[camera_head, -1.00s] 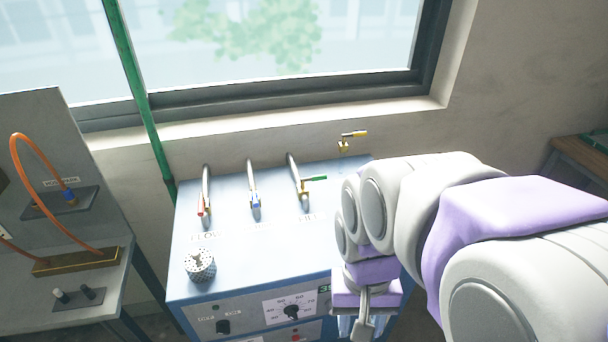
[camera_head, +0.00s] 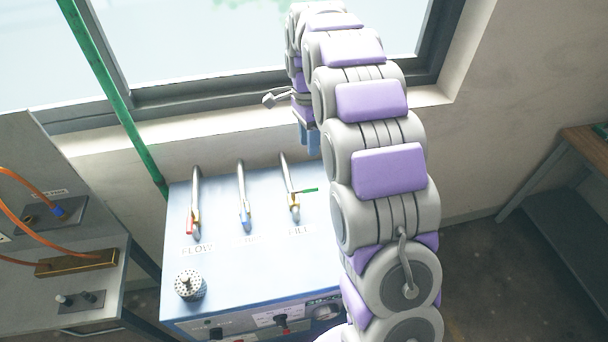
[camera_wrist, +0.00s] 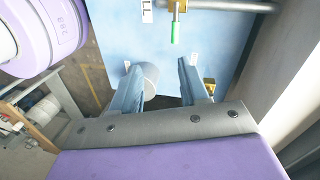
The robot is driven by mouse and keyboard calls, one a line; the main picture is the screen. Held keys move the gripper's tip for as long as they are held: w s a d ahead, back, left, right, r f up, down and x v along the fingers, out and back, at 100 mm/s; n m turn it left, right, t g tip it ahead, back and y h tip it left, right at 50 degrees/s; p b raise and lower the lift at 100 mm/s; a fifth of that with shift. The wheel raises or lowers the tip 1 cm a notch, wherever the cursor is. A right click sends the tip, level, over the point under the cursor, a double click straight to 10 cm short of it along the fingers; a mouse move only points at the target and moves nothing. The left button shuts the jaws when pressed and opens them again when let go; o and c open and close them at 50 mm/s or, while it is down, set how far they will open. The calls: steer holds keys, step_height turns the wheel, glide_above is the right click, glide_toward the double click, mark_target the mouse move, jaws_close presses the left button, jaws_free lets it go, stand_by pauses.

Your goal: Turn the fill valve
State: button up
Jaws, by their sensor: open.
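The fill valve (camera_head: 295,199) is the rightmost of three pipe valves on the blue bench top, behind the printed word FILL. Its green lever (camera_head: 307,190) points right, across the pipe. In the wrist view the green lever (camera_wrist: 176,31) hangs from the pipe near the top edge, beyond the fingertips. My gripper (camera_head: 311,149) is up near the window sill, above and behind the valve. In the wrist view its two blue fingers (camera_wrist: 159,66) are apart, and it is not touching the lever.
The red-handled flow valve (camera_head: 194,222) and a blue-handled valve (camera_head: 245,213) stand to the left. A perforated cup (camera_head: 190,284) sits at the bench's front left. A grey cylinder (camera_wrist: 150,78) shows between my fingers in the wrist view. The window sill (camera_head: 215,128) lies behind.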

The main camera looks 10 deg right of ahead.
steer(key=f, duration=0.5)
steer(key=a+f+m, duration=0.1)
steer(key=f, duration=0.5)
steer(key=f+m, duration=0.1)
steer(key=f, duration=0.5)
steer(key=shift+w+a+f, duration=0.1)
steer(key=shift+a, duration=0.05)
steer(key=shift+d+f, duration=0.1)
steer(key=shift+d, duration=1.05)
steer(key=shift+c, duration=0.6)
steer(key=shift+a, duration=0.2)
steer(key=shift+c, duration=0.9)
steer(key=shift+a, duration=0.6)
steer(key=shift+c, duration=1.4)
steer(key=shift+a, duration=0.1)
jaws_close()
steer(key=shift+d, duration=0.25)
